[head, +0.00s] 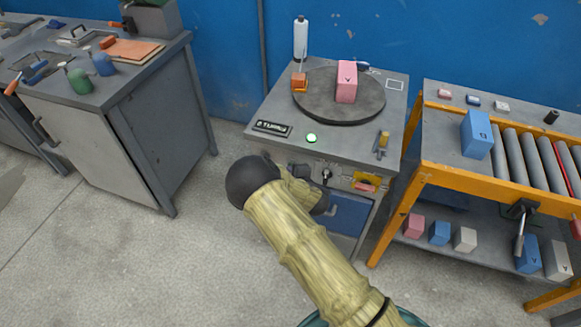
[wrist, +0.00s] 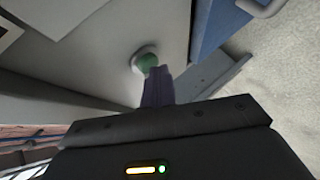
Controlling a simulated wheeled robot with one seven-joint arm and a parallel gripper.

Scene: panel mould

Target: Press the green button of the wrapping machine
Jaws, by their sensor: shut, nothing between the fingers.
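The wrapping machine (head: 272,108) is a grey cabinet with a round dark turntable (head: 315,108) on top, and a pink box (head: 346,82) stands on it. The green button (head: 311,138) sits near the front edge of the machine's top and looks bright. In the wrist view the green button (wrist: 148,62) shows as a green dome in a pale ring. My gripper (wrist: 157,72) is shut and empty, its fingertips right at the button and overlapping its lower right edge in the picture. I cannot tell whether they touch. In the head view my arm hides the fingers.
A black label plate (head: 272,128) lies left of the button, and a yellow-topped part (head: 382,140) stands to the right. A roller conveyor (head: 520,150) with an orange frame is close on the right. A grey workbench (head: 110,110) stands left, with open floor between.

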